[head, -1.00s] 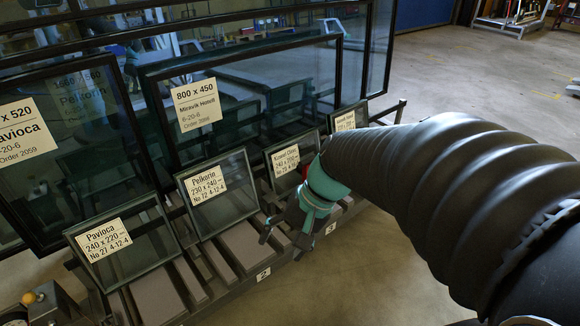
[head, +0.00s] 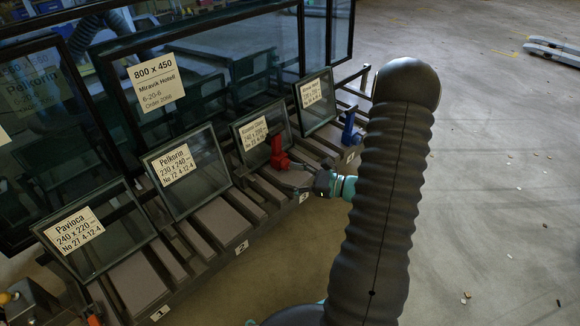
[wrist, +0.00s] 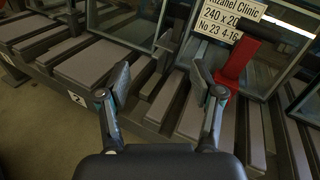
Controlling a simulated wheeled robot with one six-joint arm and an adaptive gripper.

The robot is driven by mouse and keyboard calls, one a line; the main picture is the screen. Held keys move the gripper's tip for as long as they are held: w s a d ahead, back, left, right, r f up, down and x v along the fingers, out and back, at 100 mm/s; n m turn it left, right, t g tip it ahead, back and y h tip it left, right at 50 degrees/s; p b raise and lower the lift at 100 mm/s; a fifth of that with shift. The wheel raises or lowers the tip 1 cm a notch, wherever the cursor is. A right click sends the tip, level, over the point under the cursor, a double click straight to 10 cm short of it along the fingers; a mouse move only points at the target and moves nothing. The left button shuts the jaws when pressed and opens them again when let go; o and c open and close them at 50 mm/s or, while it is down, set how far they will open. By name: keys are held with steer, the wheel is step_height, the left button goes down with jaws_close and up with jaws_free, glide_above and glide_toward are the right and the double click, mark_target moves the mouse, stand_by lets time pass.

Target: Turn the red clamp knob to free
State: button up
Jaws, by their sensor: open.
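The red clamp (head: 279,153) stands in front of the small glass unit of bay 3, a red upright body on the rack. In the wrist view the red clamp (wrist: 238,66) rises just right of my right finger, with a dark bar across its top. My gripper (wrist: 163,80) is open and empty, its two fingers apart over the grey rack pads. In the head view my gripper (head: 306,187) is low at the front edge of the rack, to the right of and nearer than the clamp. Whether a finger touches the clamp cannot be told.
A blue clamp (head: 350,128) stands at the far right bay. Small labelled glass units (head: 186,172) lean along the rack, with a large framed pane (head: 215,75) behind. A number plate (head: 242,247) marks bay 2. Open floor (head: 490,180) lies to the right.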

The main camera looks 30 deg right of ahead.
mark_target(288, 165)
steer(key=d+f+m+t+h, duration=0.5)
steer(key=d+f+m, duration=0.2)
steer(key=d+f, duration=0.25)
steer(key=x, duration=0.6)
steer(key=b+x, duration=0.1)
steer(key=x, duration=0.6)
steer(key=shift+w+d, duration=0.15)
steer(key=shift+d, duration=0.05)
steer(key=c, duration=1.1)
steer(key=shift+c, duration=0.2)
